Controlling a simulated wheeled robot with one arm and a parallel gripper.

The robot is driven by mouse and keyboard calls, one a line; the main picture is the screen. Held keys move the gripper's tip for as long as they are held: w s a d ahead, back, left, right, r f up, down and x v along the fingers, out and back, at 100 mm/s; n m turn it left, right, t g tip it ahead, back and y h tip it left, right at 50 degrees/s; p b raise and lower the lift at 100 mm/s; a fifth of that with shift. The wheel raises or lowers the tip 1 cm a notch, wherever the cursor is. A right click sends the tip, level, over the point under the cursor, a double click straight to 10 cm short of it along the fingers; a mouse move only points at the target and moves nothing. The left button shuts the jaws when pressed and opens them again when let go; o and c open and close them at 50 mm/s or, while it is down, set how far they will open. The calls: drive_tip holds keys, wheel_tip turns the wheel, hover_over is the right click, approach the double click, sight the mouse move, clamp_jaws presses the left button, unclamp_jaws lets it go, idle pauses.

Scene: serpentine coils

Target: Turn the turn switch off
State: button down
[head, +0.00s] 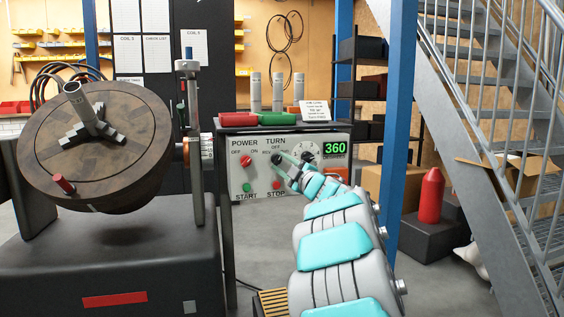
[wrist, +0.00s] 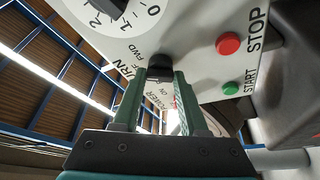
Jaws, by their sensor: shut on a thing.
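The turn switch is a black knob under the label TURN on the grey control panel (head: 237,195). In the head view my gripper (head: 283,163) reaches it from the right and partly covers it. In the wrist view the black turn switch (wrist: 160,62) sits between the tips of the two green fingers of my gripper (wrist: 163,74), which is shut on it. An OFF mark stands above the knob in the head view. I cannot tell which mark the knob points to.
Left of the knob is the red power switch (head: 246,160). A numbered dial (head: 308,151) and a green 360 display (head: 335,149) are to the right. The green start button (head: 246,187) and red stop button (head: 278,187) are below. A large brown disc (head: 100,150) stands left.

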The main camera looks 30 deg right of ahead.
drive_tip(key=n, duration=0.1)
drive_tip(key=n+p, duration=0.1)
drive_tip(key=shift+d+r+n+g+p, duration=0.1)
drive_tip(key=shift+r+n+g+p, duration=0.2)
drive_tip(key=shift+g, duration=0.1)
drive_tip(key=shift+n+g+y+p, duration=0.4)
drive_tip(key=shift+n+g+p, duration=0.5)
drive_tip(key=shift+n, duration=0.9)
drive_tip(key=shift+f, duration=0.1)
drive_tip(key=shift+c, duration=2.2)
unclamp_jaws()
drive_tip(key=shift+s, duration=0.1)
drive_tip(key=s, duration=0.7)
drive_tip(key=shift+s+d, duration=0.3)
drive_tip(key=shift+d, duration=0.05)
